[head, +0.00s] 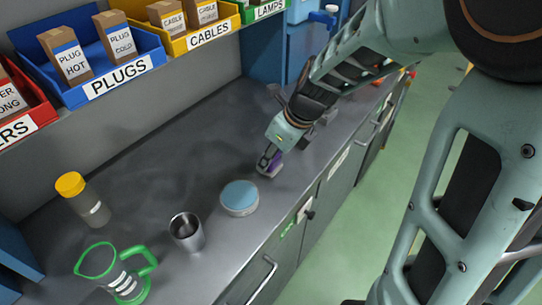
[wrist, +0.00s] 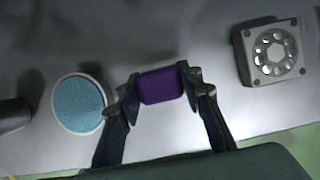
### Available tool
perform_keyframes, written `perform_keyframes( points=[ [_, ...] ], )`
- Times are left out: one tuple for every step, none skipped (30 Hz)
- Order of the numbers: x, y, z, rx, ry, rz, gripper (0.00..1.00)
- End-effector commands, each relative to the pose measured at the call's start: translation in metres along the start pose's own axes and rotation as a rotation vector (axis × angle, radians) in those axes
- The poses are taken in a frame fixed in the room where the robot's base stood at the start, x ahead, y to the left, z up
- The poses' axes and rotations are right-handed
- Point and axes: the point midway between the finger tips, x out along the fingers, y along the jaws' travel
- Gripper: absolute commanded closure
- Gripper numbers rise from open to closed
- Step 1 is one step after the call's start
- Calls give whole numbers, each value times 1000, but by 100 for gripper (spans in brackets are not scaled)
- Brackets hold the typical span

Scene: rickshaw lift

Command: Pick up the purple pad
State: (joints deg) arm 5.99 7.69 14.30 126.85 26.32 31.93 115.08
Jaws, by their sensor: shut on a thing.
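The purple pad (wrist: 160,86) is a small purple block with rounded corners. In the wrist view it sits between the two fingertips of my gripper (wrist: 158,90), which touch it on its left and right sides. In the head view my gripper (head: 268,165) is low over the grey counter, and a bit of the purple pad (head: 276,163) shows at its fingers. The gripper hides much of the pad there. I cannot tell whether the pad still touches the counter.
A round blue-topped disc (head: 240,197) lies close by on the counter. A metal cup (head: 187,232), a green-handled jug (head: 117,272) and a yellow-capped jar (head: 82,199) stand farther left. A square grey plate with holes (wrist: 271,52) lies right in the wrist view. Labelled bins (head: 115,85) line the shelf above.

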Motion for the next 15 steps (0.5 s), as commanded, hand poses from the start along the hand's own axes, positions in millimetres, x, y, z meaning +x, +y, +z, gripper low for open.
perform_keyframes(
  points=[
    [0, 0, 0, 0, 0, 0, 88],
    [0, 0, 0, 0, 0, 0, 88],
    [0, 0, 0, 0, 0, 0, 88],
    [0, 0, 0, 0, 0, 0, 88],
    [-1, 0, 0, 0, 0, 0, 88],
    [-3, 0, 2, 0, -1, -1, 88],
    [-6, 0, 3, 0, -1, -1, 88],
    [-9, 0, 4, -1, -1, -1, 88],
    [-14, -1, 7, -2, -2, -2, 88],
    [-20, -1, 9, -3, -3, -4, 88],
    [-25, -1, 11, -3, -2, -3, 88],
    [-33, -1, 14, -3, -3, -4, 88],
    [-39, -1, 17, -3, -3, -4, 88],
    [-45, -1, 20, -3, -4, -5, 88],
    [-52, 0, 22, -3, -3, -3, 88]
  ],
)
